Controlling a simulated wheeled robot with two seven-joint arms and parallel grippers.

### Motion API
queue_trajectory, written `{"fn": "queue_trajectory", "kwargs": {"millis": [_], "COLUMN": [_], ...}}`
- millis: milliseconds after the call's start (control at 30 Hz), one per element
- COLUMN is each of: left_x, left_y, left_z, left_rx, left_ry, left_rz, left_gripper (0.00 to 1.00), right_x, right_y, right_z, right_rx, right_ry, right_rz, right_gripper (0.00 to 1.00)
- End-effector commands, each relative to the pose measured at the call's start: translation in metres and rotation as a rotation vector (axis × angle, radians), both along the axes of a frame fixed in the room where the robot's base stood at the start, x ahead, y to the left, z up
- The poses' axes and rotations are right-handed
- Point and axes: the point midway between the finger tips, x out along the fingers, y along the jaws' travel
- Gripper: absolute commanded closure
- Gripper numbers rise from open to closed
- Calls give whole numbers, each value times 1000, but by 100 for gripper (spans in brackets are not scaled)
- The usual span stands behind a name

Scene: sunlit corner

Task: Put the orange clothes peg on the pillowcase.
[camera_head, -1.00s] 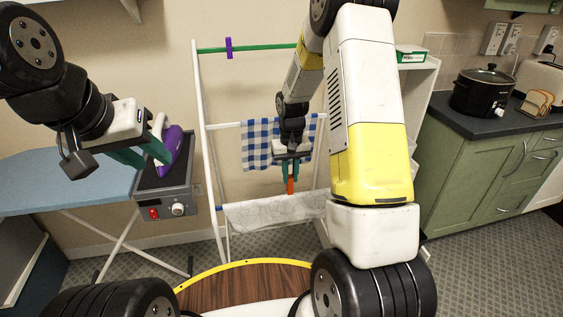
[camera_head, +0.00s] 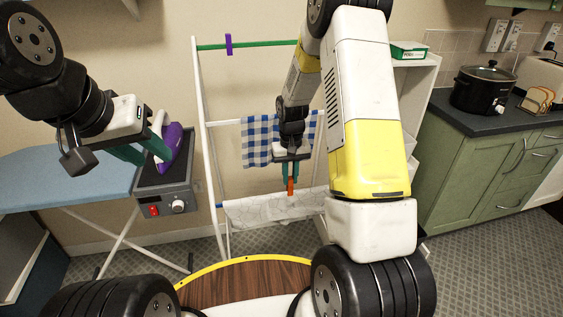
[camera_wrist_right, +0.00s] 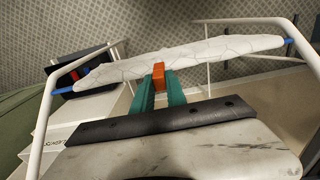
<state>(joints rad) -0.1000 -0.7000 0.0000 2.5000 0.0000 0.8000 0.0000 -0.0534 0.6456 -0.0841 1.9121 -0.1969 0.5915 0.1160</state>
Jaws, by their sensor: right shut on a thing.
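The orange clothes peg (camera_head: 291,187) is held upright between the teal fingers of my right gripper (camera_head: 290,176). It also shows between the fingertips in the right wrist view (camera_wrist_right: 158,76). The white patterned pillowcase (camera_head: 272,209) hangs over a low rail of the drying rack and shows in the right wrist view (camera_wrist_right: 205,56). The peg's lower end appears at the pillowcase's upper edge. I cannot tell whether they touch. My left gripper (camera_head: 145,147) has its fingers apart beside the purple iron (camera_head: 172,146).
The white drying rack (camera_head: 208,150) carries a blue checked cloth (camera_head: 258,140) and a purple peg (camera_head: 228,44) on its green top rail. The iron stands on a grey unit with a red switch (camera_head: 165,196). An ironing board (camera_head: 60,183) is left; green cabinets (camera_head: 470,175) are right.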

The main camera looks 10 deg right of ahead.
Motion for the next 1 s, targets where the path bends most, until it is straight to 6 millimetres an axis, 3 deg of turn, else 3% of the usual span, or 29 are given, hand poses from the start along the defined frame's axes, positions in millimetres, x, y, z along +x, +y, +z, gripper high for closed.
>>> {"fn": "queue_trajectory", "kwargs": {"millis": [1000], "left_x": [0], "left_y": [0], "left_z": [0], "left_rx": [0], "left_ry": [0], "left_rz": [0], "left_gripper": [64], "right_x": [0], "right_y": [0], "right_z": [-21], "right_rx": [0], "right_ry": [2], "right_rz": [0], "right_gripper": [100]}}
